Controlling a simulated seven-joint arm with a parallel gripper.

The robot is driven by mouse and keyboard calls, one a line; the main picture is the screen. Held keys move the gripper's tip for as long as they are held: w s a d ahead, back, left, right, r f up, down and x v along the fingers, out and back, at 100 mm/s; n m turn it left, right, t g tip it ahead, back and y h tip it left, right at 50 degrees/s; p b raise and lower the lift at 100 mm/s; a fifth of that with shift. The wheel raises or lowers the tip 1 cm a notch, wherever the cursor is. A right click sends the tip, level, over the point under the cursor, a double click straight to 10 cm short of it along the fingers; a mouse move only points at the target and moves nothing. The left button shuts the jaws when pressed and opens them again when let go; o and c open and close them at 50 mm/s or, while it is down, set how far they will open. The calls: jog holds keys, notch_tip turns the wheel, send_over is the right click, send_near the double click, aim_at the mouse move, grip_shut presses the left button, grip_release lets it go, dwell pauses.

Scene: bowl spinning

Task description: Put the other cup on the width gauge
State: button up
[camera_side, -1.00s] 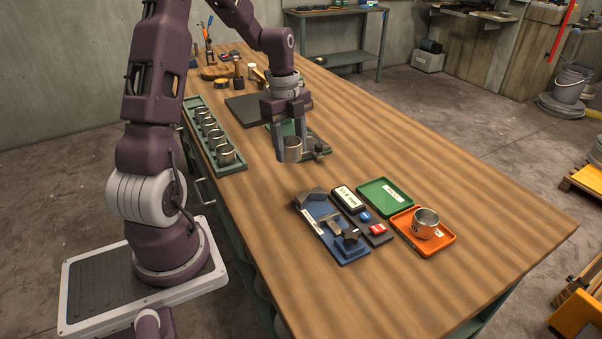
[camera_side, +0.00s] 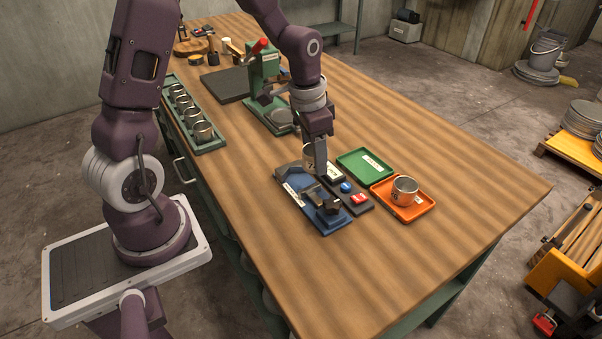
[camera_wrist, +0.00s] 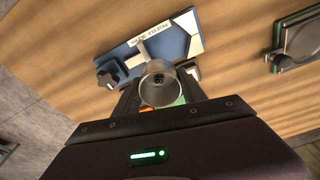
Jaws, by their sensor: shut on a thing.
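My gripper (camera_side: 316,164) is shut on a small metal cup (camera_side: 308,158) and holds it at the back end of the blue width gauge (camera_side: 302,203). In the wrist view the cup (camera_wrist: 159,87) stands between my fingers, in front of the blue gauge plate (camera_wrist: 185,38) with its white label and dark knob. I cannot tell whether the cup touches the gauge. A second metal cup (camera_side: 404,189) stands in the orange tray (camera_side: 385,190) to the right.
A green rack (camera_side: 215,146) of several cups and a green press (camera_side: 263,68) stand further back. The table's front is clear.

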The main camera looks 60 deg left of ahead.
aim_at(272, 162)
jog(key=s+a+r+m+g+h, duration=0.1)
jog(key=s+a+m, duration=0.1)
jog(key=a+m, duration=0.5)
jog(key=s+a+r+m, duration=0.2)
jog(key=a+m, duration=0.4)
jog(key=a, duration=0.2)
jog(key=f, duration=1)
jog(key=shift+w+d, duration=0.1)
jog(key=shift+w, duration=0.15)
jog(key=shift+f, duration=0.1)
jog(key=o, duration=1.5)
